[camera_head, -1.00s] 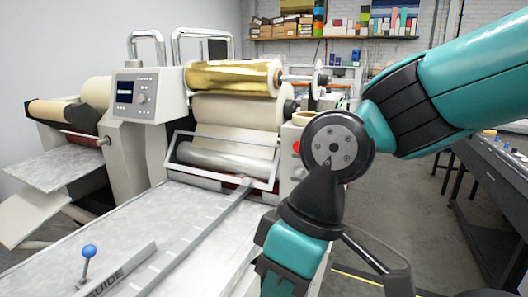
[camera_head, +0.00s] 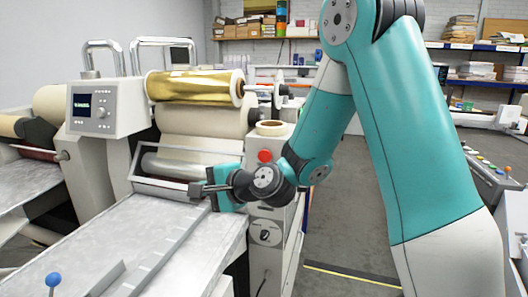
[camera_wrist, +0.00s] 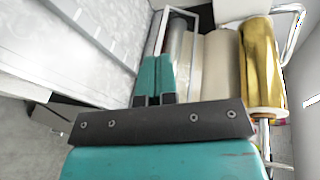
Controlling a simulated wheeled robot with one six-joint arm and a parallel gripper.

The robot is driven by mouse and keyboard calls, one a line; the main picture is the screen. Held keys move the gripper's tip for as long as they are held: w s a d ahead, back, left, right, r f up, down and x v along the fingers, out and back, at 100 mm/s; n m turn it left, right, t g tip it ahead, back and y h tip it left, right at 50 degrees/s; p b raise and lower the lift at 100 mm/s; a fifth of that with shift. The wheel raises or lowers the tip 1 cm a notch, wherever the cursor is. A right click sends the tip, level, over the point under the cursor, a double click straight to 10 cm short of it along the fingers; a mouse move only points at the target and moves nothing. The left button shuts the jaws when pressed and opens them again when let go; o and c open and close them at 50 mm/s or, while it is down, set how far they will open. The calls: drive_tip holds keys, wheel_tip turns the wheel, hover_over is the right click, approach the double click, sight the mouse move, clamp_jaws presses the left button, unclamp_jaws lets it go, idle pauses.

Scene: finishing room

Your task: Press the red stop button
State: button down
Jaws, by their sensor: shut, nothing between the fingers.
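The red stop button (camera_head: 265,156) is a small round red knob on the pale side housing of the roller machine, below a tape roll. It shows in the head view just above my wrist, with nothing in front of it. My gripper (camera_head: 225,178) is to its left and a little lower, in front of the machine's rollers and apart from the button. In the wrist view its teal fingers (camera_wrist: 155,70) are together and empty, pointing toward the rollers. The button is not visible in the wrist view.
The machine carries a gold foil roll (camera_head: 195,87) and a control box with a screen (camera_head: 98,106). Its metal feed table (camera_head: 150,250) lies below my gripper. A tape roll (camera_head: 271,128) sits above the button. A blue-knobbed lever (camera_head: 53,280) stands at front left.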

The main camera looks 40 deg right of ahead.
sight(262, 159)
drive_tip(key=w+d+f+m+t+h, duration=0.1)
drive_tip(key=d+m+t+h, duration=0.1)
drive_tip(key=d+m+h, duration=0.2)
drive_tip(key=w+d+f+m+t+h, duration=0.1)
drive_tip(key=d+m+h, duration=0.3)
drive_tip(key=d+m, duration=0.4)
drive_tip(key=w+d+p, duration=0.1)
drive_tip(key=d, duration=0.2)
drive_tip(key=shift+w+m+t, duration=0.3)
drive_tip(key=shift+t, duration=0.1)
drive_tip(key=shift+w+d+p, duration=0.7)
drive_tip(key=shift+w+d, duration=0.2)
drive_tip(key=shift+d, duration=0.25)
drive_tip(key=shift+w+d+p, duration=0.75)
drive_tip(key=shift+w+d, duration=0.15)
drive_tip(key=shift+d, duration=0.2)
drive_tip(key=shift+w+d+p, duration=0.7)
drive_tip(key=shift+w+d, duration=0.2)
drive_tip(key=shift+d, duration=0.25)
drive_tip(key=shift+w+d+p, duration=0.25)
drive_tip(key=shift+d+p, duration=0.05)
